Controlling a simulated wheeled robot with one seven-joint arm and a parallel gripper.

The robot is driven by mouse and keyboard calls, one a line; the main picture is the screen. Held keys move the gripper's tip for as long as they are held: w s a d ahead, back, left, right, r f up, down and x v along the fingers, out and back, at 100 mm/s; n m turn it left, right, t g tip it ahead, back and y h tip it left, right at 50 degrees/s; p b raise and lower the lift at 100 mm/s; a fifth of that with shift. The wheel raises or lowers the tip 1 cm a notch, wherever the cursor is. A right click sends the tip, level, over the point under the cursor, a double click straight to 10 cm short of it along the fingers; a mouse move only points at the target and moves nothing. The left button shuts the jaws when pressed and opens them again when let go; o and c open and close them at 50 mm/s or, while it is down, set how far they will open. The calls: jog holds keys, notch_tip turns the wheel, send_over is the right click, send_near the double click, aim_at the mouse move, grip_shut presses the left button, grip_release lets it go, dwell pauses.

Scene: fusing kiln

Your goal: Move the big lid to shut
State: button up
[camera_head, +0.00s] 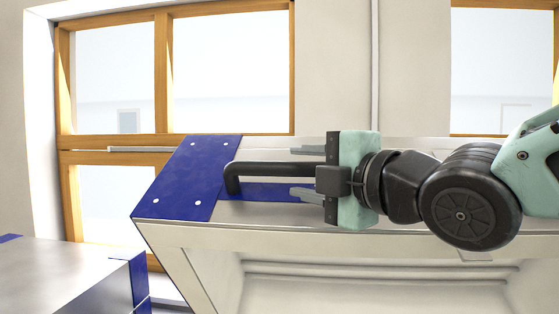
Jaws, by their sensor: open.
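The big lid (400,237) is raised, a pale metal shell with blue corner plates. Its pale hollow inside shows below its front edge. A black bar handle (262,168) is fixed to its front face, over a blue plate. My gripper (306,172) comes in from the right, with its two grey fingers pointing left, one above and one below the handle bar. The fingers are apart, and the gripper is open. The right end of the handle is hidden behind the gripper. Whether a finger touches the bar I cannot tell.
A metal box with blue corners (70,275) stands at the lower left, apart from the lid. Wood-framed windows (230,70) and a pale wall (415,60) are behind. A thin vertical pipe (375,60) runs down the wall. The space left of the handle is clear.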

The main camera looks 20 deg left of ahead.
aim_at(286, 169)
jog(key=p+x, duration=0.2)
jog(key=x, duration=0.3)
jog(key=shift+r, duration=0.1)
jog(key=shift+w+a, duration=0.3)
jog(key=shift+a, duration=0.2)
grip_shut()
